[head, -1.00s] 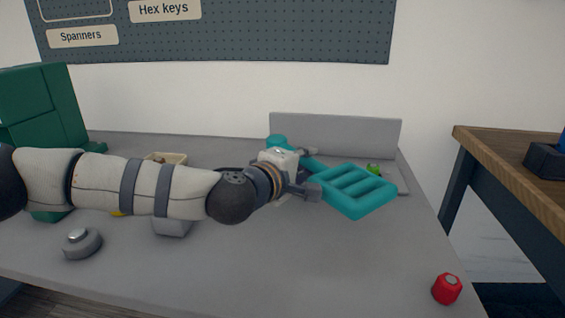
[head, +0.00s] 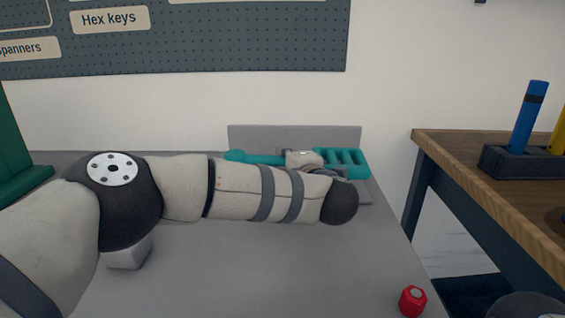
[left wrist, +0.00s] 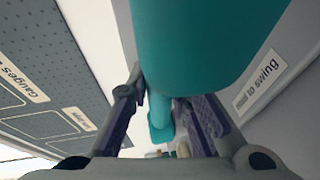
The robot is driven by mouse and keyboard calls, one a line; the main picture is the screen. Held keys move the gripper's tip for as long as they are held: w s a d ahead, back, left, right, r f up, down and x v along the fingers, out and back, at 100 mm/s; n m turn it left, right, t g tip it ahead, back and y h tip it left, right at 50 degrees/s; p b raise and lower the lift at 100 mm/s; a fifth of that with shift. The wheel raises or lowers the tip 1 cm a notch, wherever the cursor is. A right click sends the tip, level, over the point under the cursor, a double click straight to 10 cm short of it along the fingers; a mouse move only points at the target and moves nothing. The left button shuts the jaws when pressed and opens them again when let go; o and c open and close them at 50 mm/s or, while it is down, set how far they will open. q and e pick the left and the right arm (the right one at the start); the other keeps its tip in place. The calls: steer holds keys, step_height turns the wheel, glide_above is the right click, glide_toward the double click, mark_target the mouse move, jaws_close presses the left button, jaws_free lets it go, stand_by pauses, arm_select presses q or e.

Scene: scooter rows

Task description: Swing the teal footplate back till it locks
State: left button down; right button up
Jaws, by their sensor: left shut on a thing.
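The teal footplate (head: 347,161) has a slotted end and a rounded stem (head: 250,158). It lies along the front of the upright grey panel (head: 290,136) at the back of the grey bench. My left gripper (head: 312,160) is at the footplate's middle, partly hidden by my own forearm. In the left wrist view the teal footplate (left wrist: 195,45) fills the top, and the fingers of my left gripper (left wrist: 165,112) are shut on a teal part. I cannot tell whether the footplate touches the panel or is locked. My right gripper is out of view.
A red knob (head: 413,301) stands at the bench's front right. A grey block (head: 127,252) sits under my left arm. A green object (head: 14,150) is at the far left. A wooden table (head: 470,160) stands right, past a gap. The front middle of the bench is clear.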

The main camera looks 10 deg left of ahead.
arm_select(q)
steer(key=shift+w+a+r+n+y, duration=0.1)
steer(key=shift+w+n+y, duration=0.2)
steer(key=shift+y, duration=0.1)
steer(key=shift+r, duration=0.1)
steer(key=c, duration=1.4)
jaws_free()
steer(key=shift+w, duration=0.1)
steer(key=shift+c, duration=0.2)
steer(key=v, duration=1.2)
steer(key=shift+r, duration=0.1)
